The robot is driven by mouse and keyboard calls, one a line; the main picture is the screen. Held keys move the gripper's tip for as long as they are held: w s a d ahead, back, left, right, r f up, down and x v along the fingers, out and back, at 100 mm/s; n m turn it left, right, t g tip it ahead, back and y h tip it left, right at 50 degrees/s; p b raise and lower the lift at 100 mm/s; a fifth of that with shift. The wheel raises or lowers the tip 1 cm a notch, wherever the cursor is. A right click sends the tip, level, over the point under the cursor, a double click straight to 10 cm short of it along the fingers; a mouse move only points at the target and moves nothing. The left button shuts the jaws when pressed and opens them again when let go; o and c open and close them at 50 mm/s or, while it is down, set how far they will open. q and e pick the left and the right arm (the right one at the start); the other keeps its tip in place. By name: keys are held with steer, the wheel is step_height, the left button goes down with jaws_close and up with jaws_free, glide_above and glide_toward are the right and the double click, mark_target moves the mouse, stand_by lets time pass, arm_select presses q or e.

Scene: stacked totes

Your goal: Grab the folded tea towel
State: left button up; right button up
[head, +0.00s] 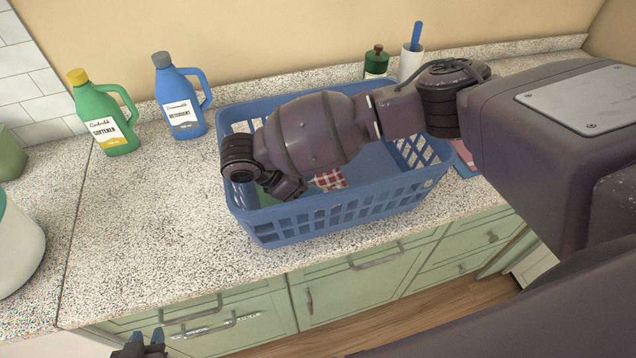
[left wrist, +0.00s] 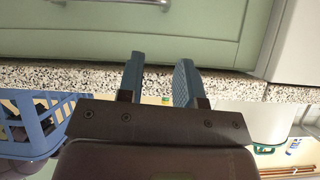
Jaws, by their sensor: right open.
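A red-and-white checked cloth (head: 330,180), which looks like the folded tea towel, lies inside the blue basket (head: 330,212). My right arm crosses above it and hides part of it. My right gripper (head: 290,191) is open and points down into the basket, just left of the cloth; its fingertips are hard to make out. I cannot tell whether it touches anything. My left gripper (head: 145,336) is low in front of the counter, far from the cloth. In the left wrist view its two blue fingers (left wrist: 158,75) are apart with nothing between them.
A green softener bottle (head: 105,118) and a blue detergent bottle (head: 181,100) stand left of the basket. A dark green bottle (head: 376,62) and a white cup (head: 411,62) stand behind it. Something green (head: 266,196) lies inside.

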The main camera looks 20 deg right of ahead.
mark_target(318, 179)
steer(key=p+x, duration=0.1)
steer(key=x, duration=0.4)
steer(key=shift+s, duration=0.2)
steer(key=shift+a, duration=0.1)
jaws_close()
